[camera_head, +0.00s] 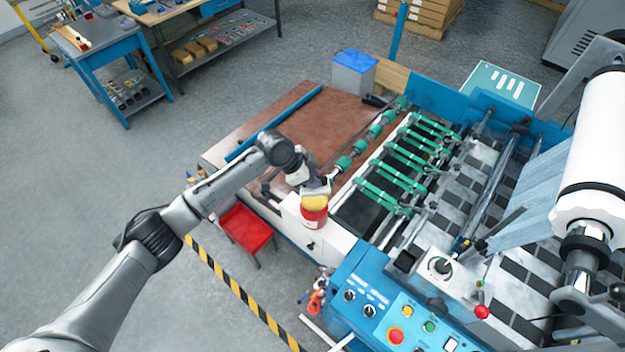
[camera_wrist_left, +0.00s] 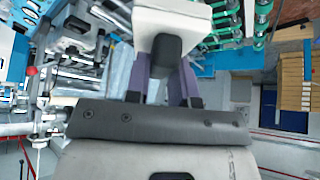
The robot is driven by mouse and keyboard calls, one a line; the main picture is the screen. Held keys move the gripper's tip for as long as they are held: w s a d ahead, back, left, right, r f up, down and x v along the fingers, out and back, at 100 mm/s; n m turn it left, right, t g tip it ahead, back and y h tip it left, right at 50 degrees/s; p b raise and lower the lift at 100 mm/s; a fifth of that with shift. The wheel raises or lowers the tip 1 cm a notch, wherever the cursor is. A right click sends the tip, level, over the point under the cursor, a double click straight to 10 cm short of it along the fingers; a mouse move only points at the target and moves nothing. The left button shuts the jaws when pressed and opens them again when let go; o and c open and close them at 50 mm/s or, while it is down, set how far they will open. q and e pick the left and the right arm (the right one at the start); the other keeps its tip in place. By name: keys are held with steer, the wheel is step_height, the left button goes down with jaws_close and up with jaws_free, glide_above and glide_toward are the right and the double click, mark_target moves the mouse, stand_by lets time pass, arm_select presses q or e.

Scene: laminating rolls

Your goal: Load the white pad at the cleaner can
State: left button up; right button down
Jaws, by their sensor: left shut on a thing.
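The cleaner can (camera_head: 314,217) is red with a yellow top and stands on the white ledge at the near left side of the machine. My left gripper (camera_head: 318,190) is right above the can's yellow top. In the left wrist view its purple fingers (camera_wrist_left: 168,80) are shut on the dark handle of the white pad (camera_wrist_left: 172,18). My right gripper is in neither view.
The blue control panel (camera_head: 400,315) stands in front and right of the can. Green-ringed rollers (camera_head: 400,165) lie behind it, with a large white roll (camera_head: 597,150) at the right. A red stool (camera_head: 246,228) stands on the floor at left. The brown board (camera_head: 290,130) is mostly clear.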

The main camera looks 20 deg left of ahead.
arm_select(q)
steer(key=shift+w+a+f+b, duration=0.15)
steer(key=shift+w+f+b, duration=0.2)
steer(key=shift+f, duration=0.25)
step_height(320, 180, down, 3)
steer(key=b, duration=0.2)
steer(key=shift+b, duration=0.35)
step_height(320, 180, down, 2)
steer(key=shift+f+b, duration=0.25)
steer(key=shift+b, duration=0.75)
steer(key=shift+f, duration=0.2)
steer(key=shift+f+b, duration=0.3)
steer(key=shift+f, duration=0.15)
stand_by(0.8)
